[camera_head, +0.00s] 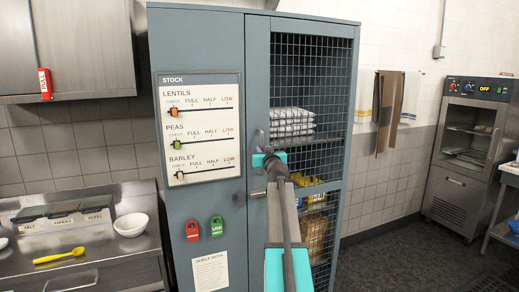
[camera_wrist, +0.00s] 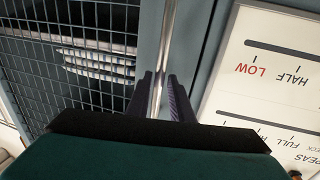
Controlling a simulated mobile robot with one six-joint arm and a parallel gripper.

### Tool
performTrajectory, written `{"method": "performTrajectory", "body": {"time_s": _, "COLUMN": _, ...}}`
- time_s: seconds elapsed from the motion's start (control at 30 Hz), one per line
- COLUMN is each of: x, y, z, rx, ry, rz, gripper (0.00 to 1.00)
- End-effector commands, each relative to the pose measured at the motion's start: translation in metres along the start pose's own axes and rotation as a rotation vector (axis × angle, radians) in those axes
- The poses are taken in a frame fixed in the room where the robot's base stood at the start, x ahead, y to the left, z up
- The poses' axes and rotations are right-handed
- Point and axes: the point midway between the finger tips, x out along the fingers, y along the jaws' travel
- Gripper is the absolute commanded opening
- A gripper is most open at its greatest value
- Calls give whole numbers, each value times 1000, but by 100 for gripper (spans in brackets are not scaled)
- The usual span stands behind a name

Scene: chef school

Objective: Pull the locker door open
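The tall grey-blue locker (camera_head: 205,50) stands in the middle of the head view. Its wire-mesh door (camera_head: 318,75) on the right half looks closed. A small upright handle (camera_head: 261,137) sits at the door's left edge, with a latch-like knob (camera_head: 257,194) below. My gripper (camera_head: 268,160) is at the door's left edge by the handle, partly hidden by my arm. In the wrist view, my gripper (camera_wrist: 160,85) has its two dark fingers apart, pointing at the locker front, with a thin upright metal strip between them. Whether they touch it I cannot tell.
White packs (camera_head: 291,120) lie behind the mesh. A steel counter (camera_head: 85,245) is at left. An oven (camera_head: 466,150) stands at right, beyond open floor (camera_head: 400,260).

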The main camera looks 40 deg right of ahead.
Motion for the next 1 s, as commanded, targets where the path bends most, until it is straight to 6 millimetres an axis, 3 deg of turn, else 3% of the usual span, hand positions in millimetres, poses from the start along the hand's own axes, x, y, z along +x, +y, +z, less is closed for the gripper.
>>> {"method": "performTrajectory", "body": {"time_s": 0.23, "x": 18, "y": 0, "z": 0, "rx": -1, "ry": -1, "rz": 0, "gripper": 20}}
{"method": "performTrajectory", "body": {"time_s": 0.67, "x": 20, "y": 0, "z": 0, "rx": -1, "ry": 0, "rz": 0, "gripper": 20}}
{"method": "performTrajectory", "body": {"time_s": 0.8, "x": 20, "y": -1, "z": 0, "rx": -1, "ry": 0, "rz": -1, "gripper": 0}}
{"method": "performTrajectory", "body": {"time_s": 0.93, "x": 20, "y": -1, "z": 0, "rx": 0, "ry": -1, "rz": -1, "gripper": 0}}
{"method": "performTrajectory", "body": {"time_s": 0.97, "x": 6, "y": -19, "z": 2, "rx": -3, "ry": 0, "rz": -6, "gripper": 0}}
{"method": "performTrajectory", "body": {"time_s": 1.0, "x": 15, "y": -11, "z": 0, "rx": -1, "ry": 0, "rz": -4, "gripper": 0}}
